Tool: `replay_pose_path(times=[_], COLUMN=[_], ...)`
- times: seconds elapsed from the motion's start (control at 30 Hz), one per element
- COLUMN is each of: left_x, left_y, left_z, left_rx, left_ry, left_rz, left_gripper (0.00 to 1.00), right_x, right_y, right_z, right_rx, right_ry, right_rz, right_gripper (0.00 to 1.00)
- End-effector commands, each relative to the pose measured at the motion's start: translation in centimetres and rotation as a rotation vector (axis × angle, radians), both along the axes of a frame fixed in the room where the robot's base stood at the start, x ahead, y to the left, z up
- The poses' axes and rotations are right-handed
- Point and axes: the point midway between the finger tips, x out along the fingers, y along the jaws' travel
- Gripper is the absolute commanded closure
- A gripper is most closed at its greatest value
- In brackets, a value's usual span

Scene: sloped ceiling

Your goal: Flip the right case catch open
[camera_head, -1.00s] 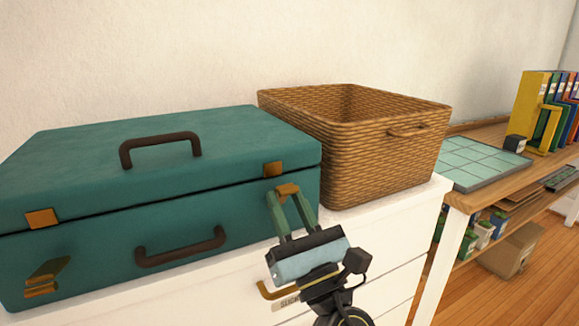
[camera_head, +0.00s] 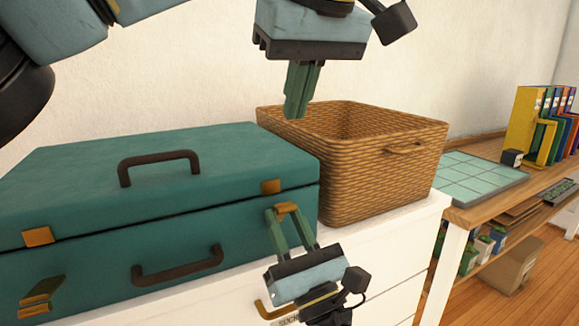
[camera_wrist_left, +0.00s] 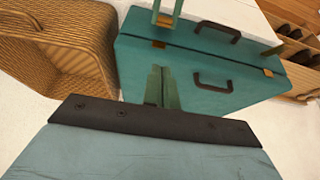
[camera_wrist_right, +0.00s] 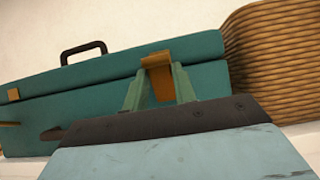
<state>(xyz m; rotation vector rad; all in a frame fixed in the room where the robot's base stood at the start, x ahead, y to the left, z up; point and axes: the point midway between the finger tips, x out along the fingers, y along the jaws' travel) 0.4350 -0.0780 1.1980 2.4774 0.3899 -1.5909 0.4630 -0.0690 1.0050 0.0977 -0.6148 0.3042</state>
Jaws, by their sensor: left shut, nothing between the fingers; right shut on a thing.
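The teal case (camera_head: 90,175) lies shut on the white dresser, its lid down. Its right catch (camera_wrist_right: 157,78) is a brass flap on the front near the right corner, below a brass plate (camera_head: 271,187) on the lid. My right gripper (camera_head: 286,211) is shut on this catch, one finger on each side; the fingers also show in the right wrist view (camera_wrist_right: 159,84). The left catch (camera_head: 42,291) juts outward from the case front, apart from its lid plate (camera_head: 38,236). My left gripper (camera_head: 297,112) is shut and empty, above the case's right end and the basket's left side.
A wicker basket (camera_head: 375,165) stands right of the case, close to it. Dark handles sit on the lid (camera_head: 160,157) and front (camera_head: 178,268) of the case. A wooden shelf desk at the right holds a tiled mat (camera_head: 465,180) and several binders (camera_head: 525,115).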

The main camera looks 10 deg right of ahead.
Motion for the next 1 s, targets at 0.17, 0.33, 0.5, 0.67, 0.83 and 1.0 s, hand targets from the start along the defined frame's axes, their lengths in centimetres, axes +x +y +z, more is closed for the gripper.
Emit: replay_pose_path(times=[0.17,0.33,0.5,0.67,0.83,1.0], left_x=[0.8,2.2,3.6,3.2,2.6,2.5], left_y=[0.4,0.8,1.3,1.1,0.9,0.9], left_z=[-2.0,-5.3,-8.6,-10.9,-12.4,-12.8], left_rx=[0.006,0.006,0.006,0.005,0.003,0.002], left_ry=[0.005,0.005,0.005,0.003,0.003,0.003], left_rz=[0.002,0.001,0.001,-0.001,-0.001,0.001], left_gripper=[1.0,1.0,1.0,1.0,1.0,1.0], right_x=[0.0,0.0,0.0,0.0,0.0,0.0], right_y=[0.0,0.0,0.0,0.0,0.0,0.0], right_z=[0.0,0.0,0.0,0.0,0.0,0.0], right_rx=[0.0,0.0,0.0,0.0,0.0,0.0], right_ry=[0.001,0.001,0.001,0.001,0.001,0.001], right_rz=[-0.001,-0.001,0.0,0.0,0.0,0.0], right_gripper=[1.0,1.0,1.0,1.0,1.0,1.0])
